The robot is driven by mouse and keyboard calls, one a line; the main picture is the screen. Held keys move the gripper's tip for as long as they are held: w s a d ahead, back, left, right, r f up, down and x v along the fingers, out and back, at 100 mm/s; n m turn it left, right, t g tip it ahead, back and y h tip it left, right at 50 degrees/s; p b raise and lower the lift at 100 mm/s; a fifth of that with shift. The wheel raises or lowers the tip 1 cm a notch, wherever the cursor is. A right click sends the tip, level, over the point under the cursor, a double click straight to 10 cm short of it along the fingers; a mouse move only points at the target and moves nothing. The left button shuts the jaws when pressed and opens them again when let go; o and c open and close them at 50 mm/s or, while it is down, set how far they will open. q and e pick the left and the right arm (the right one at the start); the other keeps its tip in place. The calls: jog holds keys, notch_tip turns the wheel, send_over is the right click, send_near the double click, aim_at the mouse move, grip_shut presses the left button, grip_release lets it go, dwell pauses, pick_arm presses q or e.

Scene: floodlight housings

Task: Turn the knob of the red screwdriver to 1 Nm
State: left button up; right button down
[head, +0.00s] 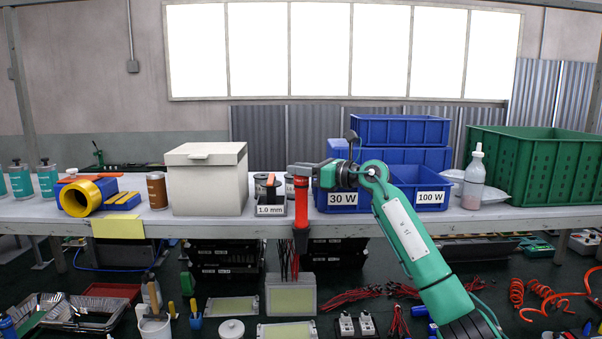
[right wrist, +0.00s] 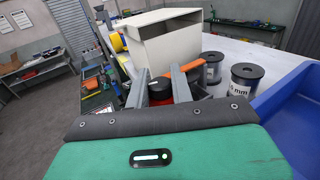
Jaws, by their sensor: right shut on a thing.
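The red screwdriver (head: 301,205) stands upright at the front edge of the bench, with its lower part in a dark holder (head: 301,240). My right gripper (head: 299,171) comes in from the right and is shut on the top of the screwdriver, where the knob is. In the right wrist view, a dark and red round part of the screwdriver (right wrist: 159,91) shows between the two grey fingers. The scale on the knob cannot be read in either view. My left gripper is not in view.
Behind the screwdriver are wire spools (head: 266,182) with a 1.0 mm label and a white box (head: 208,180). Blue bins marked 30 W (head: 343,199) and 100 W (head: 431,197) stand close to my right arm. A squeeze bottle (head: 474,180) stands farther right.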

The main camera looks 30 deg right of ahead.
jog(key=shift+m+t+h+p, duration=0.6)
jog(key=shift+m+t+h, duration=0.55)
jog(key=shift+h, duration=0.65)
jog(key=shift+m+h, duration=0.3)
jog(key=shift+m, duration=0.05)
jog(key=c, duration=1.2)
grip_release()
jog(key=shift+c, duration=0.2)
jog(key=shift+s+d+f+b, duration=0.15)
jog(key=shift+s+b, duration=0.15)
jog(key=shift+s, duration=0.15)
jog(key=b+v, duration=0.6)
jog(key=v, duration=0.7)
